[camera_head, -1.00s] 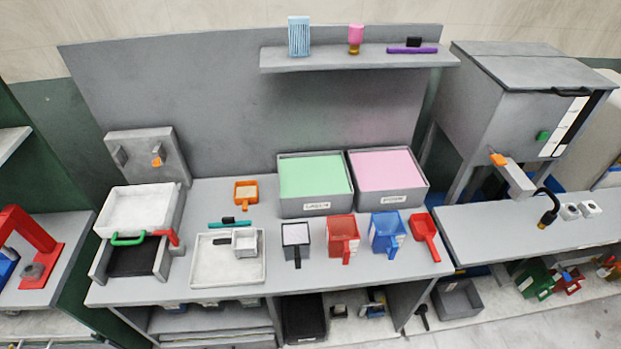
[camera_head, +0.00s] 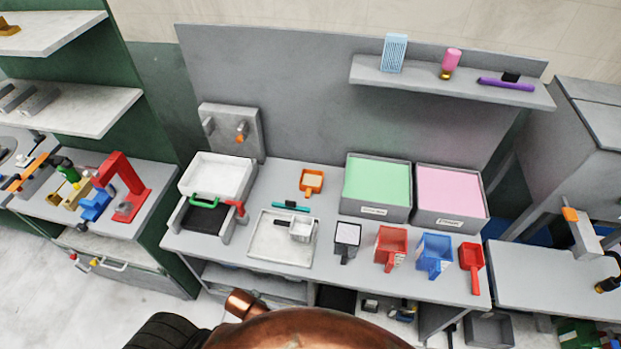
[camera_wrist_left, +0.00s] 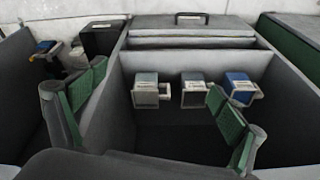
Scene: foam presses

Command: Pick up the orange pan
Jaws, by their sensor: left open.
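The orange pan (camera_head: 311,181) is a small square scoop with a short handle. It sits on the grey bench at the back, left of the green-filled bin (camera_head: 376,183) and behind a teal tool (camera_head: 291,206). Nothing touches it in the head view. My left gripper (camera_wrist_left: 158,80) shows only in the left wrist view. Its two green-padded fingers are wide apart with nothing between them. The orange pan cannot be made out in the wrist view. My right gripper is not in view.
A white tray (camera_head: 265,247) with a small pan lies in front. Black, red and blue scoops stand to the right; a pink-filled bin (camera_head: 449,196) is behind them. A white basin (camera_head: 216,173) is left. In the wrist view, small boxes with handles (camera_wrist_left: 147,90) stand below a grey ledge.

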